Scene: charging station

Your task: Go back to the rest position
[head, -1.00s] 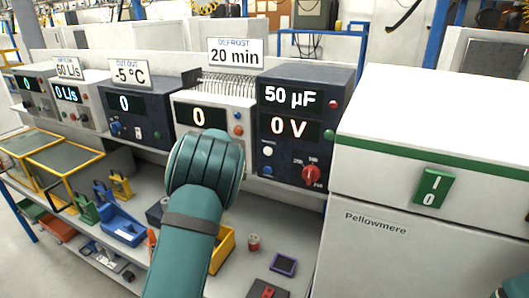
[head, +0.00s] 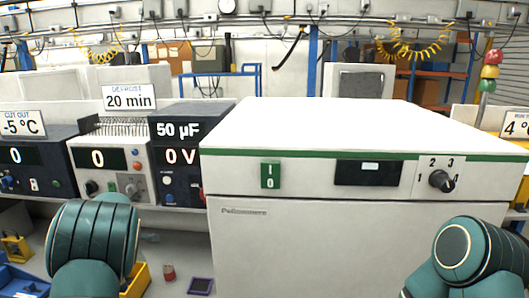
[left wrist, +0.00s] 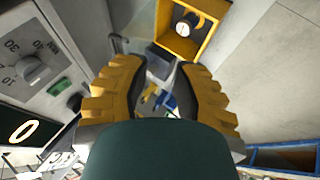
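My left arm (head: 92,240) shows at the lower left of the head view, in front of the bench; its gripper is hidden there. In the left wrist view my left gripper (left wrist: 163,66) has its two yellow-and-black fingers apart with nothing between them. Beyond the fingers is a yellow bin (left wrist: 208,48) with a round white dial in it. My right arm (head: 468,258) shows at the lower right of the head view, in front of the white cabinet (head: 300,250). My right gripper is out of view.
The cabinet has a green switch (head: 270,176) and a black knob (head: 441,181). To its left stand a dark 50 µF instrument (head: 178,190) and a white instrument (head: 115,190). A red spool (head: 168,272) and a small dark device (head: 200,286) lie on the bench.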

